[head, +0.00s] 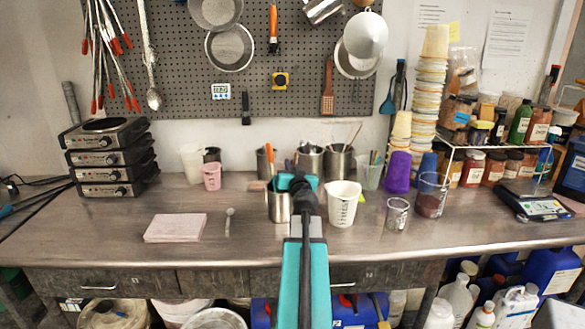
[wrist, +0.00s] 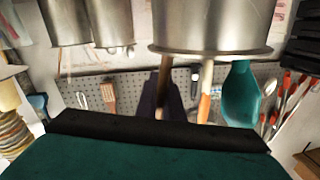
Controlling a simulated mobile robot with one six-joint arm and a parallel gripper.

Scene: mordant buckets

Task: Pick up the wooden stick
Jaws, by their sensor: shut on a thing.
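The wooden stick (wrist: 163,74) shows in the wrist view as a thin brown shaft coming out of a metal cup (wrist: 212,28); that view is upside down. My gripper (wrist: 160,97) is shut on the stick, with its dark fingers around the shaft. The stick's other end is hidden inside the cup. In the head view my gripper (head: 298,184) is over the same cup (head: 279,208), and my arm hides the stick.
An orange-handled tool (wrist: 206,92) and a teal utensil (wrist: 240,92) stand in the same cup beside the stick. A white measuring jug (head: 343,207) is close on the right. More metal cups (head: 310,163) stand behind.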

